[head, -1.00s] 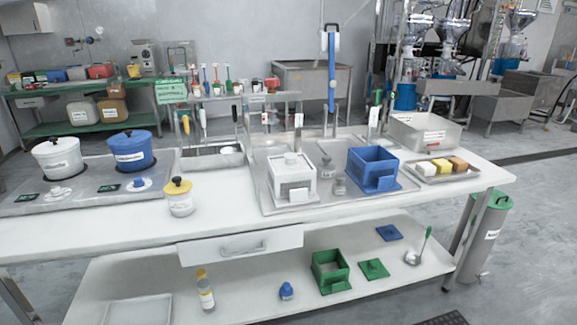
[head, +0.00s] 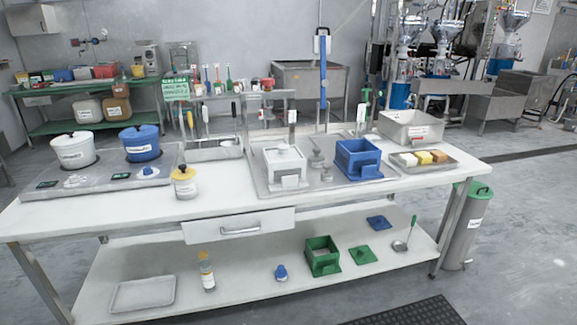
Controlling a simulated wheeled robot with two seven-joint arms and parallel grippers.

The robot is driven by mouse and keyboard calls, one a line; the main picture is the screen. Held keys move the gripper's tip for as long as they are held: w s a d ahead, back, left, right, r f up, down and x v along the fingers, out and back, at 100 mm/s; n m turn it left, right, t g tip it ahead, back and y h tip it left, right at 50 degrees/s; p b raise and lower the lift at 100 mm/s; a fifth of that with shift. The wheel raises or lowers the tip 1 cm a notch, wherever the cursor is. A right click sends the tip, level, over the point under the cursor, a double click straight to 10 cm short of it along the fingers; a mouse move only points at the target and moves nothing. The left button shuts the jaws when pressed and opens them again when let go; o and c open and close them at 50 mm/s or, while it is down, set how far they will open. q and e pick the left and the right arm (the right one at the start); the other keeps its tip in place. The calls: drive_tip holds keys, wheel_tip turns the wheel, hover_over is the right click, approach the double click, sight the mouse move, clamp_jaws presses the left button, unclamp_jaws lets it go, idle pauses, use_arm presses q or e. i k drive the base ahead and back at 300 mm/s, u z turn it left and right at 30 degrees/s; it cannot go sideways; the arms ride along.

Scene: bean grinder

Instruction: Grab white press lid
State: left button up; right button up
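The white press (head: 285,168) is a square white box on a metal tray on the table, right of centre. A white lid (head: 284,155) with a small knob sits on top of it. The blue press (head: 358,160) stands to its right, open at the top. Neither of my grippers shows in the head view.
The white table (head: 240,186) has a drawer (head: 240,226) in front and a lower shelf (head: 150,255) with a green press (head: 322,256), a bottle (head: 206,271) and a shallow tray (head: 143,292). White (head: 74,151) and blue (head: 141,143) pots stand left. The front floor is clear apart from a dark mat (head: 405,312).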

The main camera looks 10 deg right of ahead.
sight(283, 153)
drive_tip(key=z, duration=0.65)
drive_tip(key=i, duration=1.4)
drive_tip(key=u, duration=0.6)
